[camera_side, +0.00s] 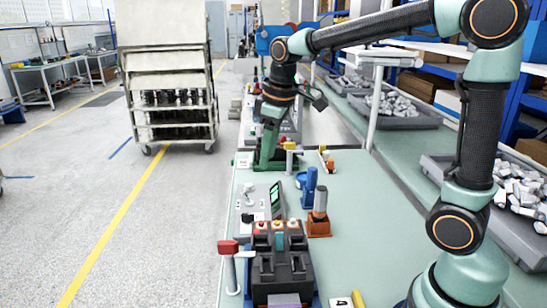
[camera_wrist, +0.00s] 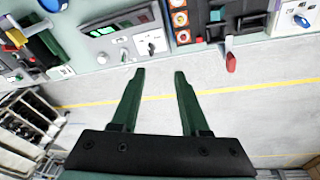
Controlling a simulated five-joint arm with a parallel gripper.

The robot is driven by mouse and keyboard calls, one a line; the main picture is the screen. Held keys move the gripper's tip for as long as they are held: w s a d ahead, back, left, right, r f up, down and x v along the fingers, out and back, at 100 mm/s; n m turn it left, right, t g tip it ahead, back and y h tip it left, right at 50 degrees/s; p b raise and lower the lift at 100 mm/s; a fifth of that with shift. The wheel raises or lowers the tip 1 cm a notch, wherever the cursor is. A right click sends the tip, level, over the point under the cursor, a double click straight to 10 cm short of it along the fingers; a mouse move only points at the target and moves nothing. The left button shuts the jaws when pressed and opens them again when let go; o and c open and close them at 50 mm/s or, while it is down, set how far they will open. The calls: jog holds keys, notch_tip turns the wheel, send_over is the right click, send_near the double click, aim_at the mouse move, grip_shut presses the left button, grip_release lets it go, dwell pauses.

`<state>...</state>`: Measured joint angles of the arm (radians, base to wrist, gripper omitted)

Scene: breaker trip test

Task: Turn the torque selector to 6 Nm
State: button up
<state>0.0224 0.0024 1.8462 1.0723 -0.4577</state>
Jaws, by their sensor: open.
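A grey control box (camera_wrist: 125,42) with a green-lit display lies near the top of the wrist view. On it is a white dial plate with a dark knob (camera_wrist: 151,44), which looks like the torque selector; its markings are too small to read. The box (camera_side: 254,202) also shows in the side view, at the bench's left edge, with its display tilted up. My gripper (camera_wrist: 160,74) is open and empty, its two green fingers apart below the box in the wrist view. In the side view my gripper (camera_side: 266,150) is farther along the bench than the box, fingers downward.
A black breaker block (camera_side: 281,262) and a red-topped lever (camera_side: 229,249) stand nearer the side camera. An orange-based cylinder (camera_side: 319,205) and a blue fixture (camera_side: 308,188) stand right of the box. Bare green bench (camera_side: 375,225) lies farther right.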

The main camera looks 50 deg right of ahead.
aim_at(247, 214)
jog(key=w+d+f+n+g, duration=0.1)
jog(key=w+f+n+g, duration=0.25)
jog(key=w+f, duration=0.55)
jog(key=shift+n+t, duration=0.25)
jog(key=shift+t, duration=0.2)
notch_tip(247, 214, down, 12)
jog(key=shift+d+f, duration=0.1)
grip_shut()
